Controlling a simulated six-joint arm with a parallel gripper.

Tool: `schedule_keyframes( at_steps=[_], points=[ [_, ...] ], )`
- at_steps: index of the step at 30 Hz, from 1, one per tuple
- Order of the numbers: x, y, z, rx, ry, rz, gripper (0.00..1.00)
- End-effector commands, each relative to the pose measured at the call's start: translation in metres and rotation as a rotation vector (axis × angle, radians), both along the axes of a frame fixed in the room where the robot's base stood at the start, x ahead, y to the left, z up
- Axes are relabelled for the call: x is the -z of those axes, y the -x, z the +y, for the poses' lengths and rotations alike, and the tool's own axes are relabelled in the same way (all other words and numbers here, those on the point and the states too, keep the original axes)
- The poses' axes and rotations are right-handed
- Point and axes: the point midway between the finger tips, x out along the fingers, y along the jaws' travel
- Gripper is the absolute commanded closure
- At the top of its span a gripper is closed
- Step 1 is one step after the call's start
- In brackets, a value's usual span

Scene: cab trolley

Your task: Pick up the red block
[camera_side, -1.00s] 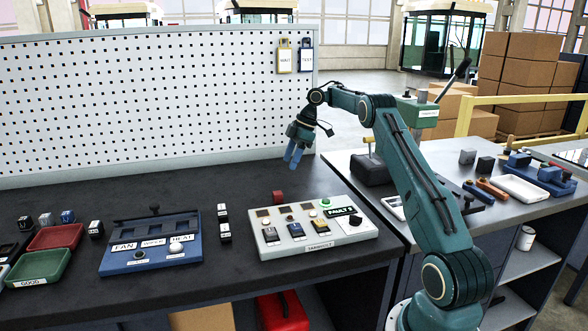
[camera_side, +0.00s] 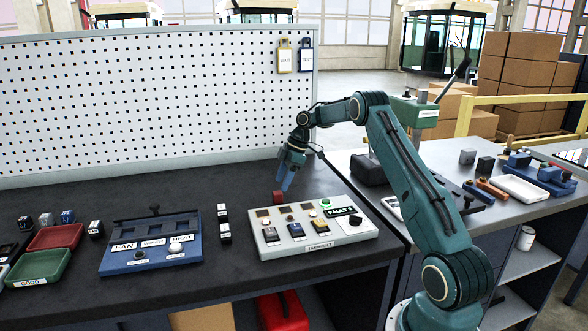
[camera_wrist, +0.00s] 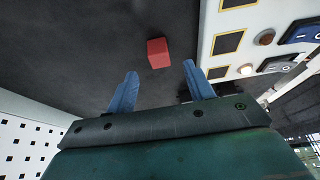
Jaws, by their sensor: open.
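The red block (camera_side: 278,196) is a small cube on the dark bench top, just behind the white switch panel. In the wrist view the red block (camera_wrist: 158,53) lies ahead of the fingertips, between their lines and nearer the right finger. My gripper (camera_side: 287,182) has blue fingers and hangs above and slightly right of the block in the side view. In the wrist view my gripper (camera_wrist: 157,75) is open, with nothing between its fingers. The fingers appear apart from the block.
The white switch panel (camera_side: 312,245) stands close in front of the block. A blue control box (camera_side: 150,262) and black-and-white switches (camera_side: 224,224) are to the left, with red (camera_side: 55,237) and green (camera_side: 38,283) trays. A pegboard (camera_side: 160,110) stands behind.

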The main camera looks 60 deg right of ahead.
Motion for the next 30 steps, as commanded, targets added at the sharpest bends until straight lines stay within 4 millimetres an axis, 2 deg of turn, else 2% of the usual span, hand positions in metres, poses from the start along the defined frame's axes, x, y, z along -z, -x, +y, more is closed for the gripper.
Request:
schedule_keyframes(
  at_steps=[8, 22, 30],
  points=[
    [0.003, -0.001, 0.001, -0.001, 0.0, 0.0, 0.47],
    [0.047, -0.014, 0.014, 0.0, -0.001, 0.0, 0.47],
    [0.052, -0.015, 0.015, 0.0, 0.0, 0.0, 0.47]
  ],
)
